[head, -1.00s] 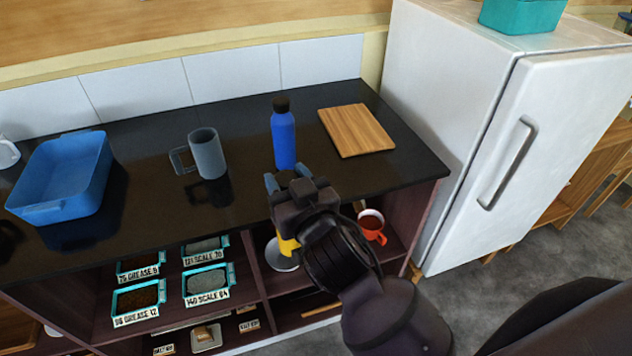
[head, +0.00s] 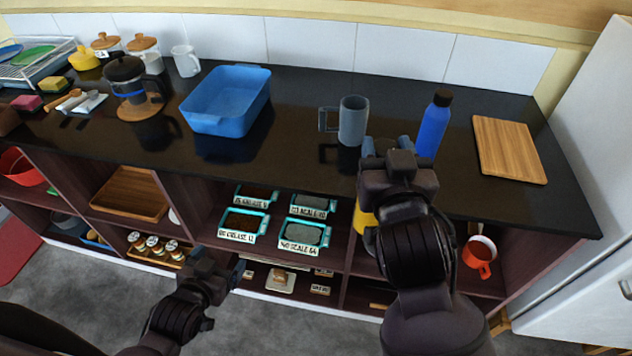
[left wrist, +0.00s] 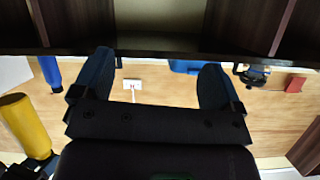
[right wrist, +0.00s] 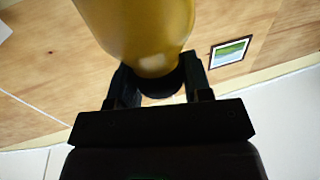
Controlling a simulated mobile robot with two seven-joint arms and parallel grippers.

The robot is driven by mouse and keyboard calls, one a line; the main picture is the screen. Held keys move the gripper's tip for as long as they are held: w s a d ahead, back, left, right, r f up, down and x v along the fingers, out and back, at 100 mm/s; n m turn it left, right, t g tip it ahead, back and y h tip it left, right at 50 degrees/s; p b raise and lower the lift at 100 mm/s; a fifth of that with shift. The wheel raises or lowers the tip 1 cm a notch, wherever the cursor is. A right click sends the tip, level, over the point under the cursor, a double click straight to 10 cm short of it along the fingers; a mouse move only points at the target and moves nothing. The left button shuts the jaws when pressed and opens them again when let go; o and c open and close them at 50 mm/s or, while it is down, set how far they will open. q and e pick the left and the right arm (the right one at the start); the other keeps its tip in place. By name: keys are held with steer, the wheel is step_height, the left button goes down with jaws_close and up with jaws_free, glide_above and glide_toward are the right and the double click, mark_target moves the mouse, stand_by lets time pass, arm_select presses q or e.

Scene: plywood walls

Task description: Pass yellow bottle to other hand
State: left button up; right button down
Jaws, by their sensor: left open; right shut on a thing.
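The yellow bottle (right wrist: 140,28) is held by its dark cap end between the fingers of my right gripper (right wrist: 160,85) in the right wrist view. In the head view my right gripper (head: 386,147) is in front of the counter's front edge and hides most of the bottle; a yellow part (head: 363,219) shows below it. The left wrist view shows the bottle (left wrist: 27,127) at its left side, outside the fingers. My left gripper (head: 219,264) is open and empty, lower and to the left of the bottle, in front of the shelves. Its fingers (left wrist: 153,85) are wide apart.
The dark counter (head: 290,150) carries a blue bottle (head: 433,128), a grey mug (head: 353,121), a blue basin (head: 225,103) and a cutting board (head: 508,148). Shelves below hold labelled trays (head: 301,236) and an orange mug (head: 479,256). A white fridge (head: 590,220) stands at the right.

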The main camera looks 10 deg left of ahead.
arm_select(q)
steer(key=w+d+r+m+t+h, duration=0.3)
steer(key=w+d+r+m+h, duration=0.3)
steer(key=r+m, duration=0.45)
steer(key=w+d+r+m+t+h, duration=0.35)
steer(key=w+r+m, duration=0.55)
steer(key=r, duration=0.3)
steer(key=s+d+r+m+g+h, duration=0.1)
steer(key=d+r+m+g+h, duration=0.2)
steer(key=m, duration=0.4)
steer(key=s+d+r+m+g+h, duration=0.1)
steer(key=d+m+g+h, duration=0.15)
steer(key=m+h, duration=0.3)
steer(key=s+d+f+m+g, duration=0.25)
steer(key=m+g, duration=0.25)
steer(key=m, duration=0.4)
steer(key=s+d+f+m+g, duration=0.2)
steer(key=s+f+m+g, duration=0.3)
steer(key=m, duration=0.4)
steer(key=x, duration=1.1)
steer(key=shift+w+d+r+g+y, duration=0.3)
steer(key=shift+w+r+g, duration=0.1)
steer(key=shift+w, duration=0.1)
steer(key=shift+a, duration=0.1)
steer(key=shift+c, duration=0.2)
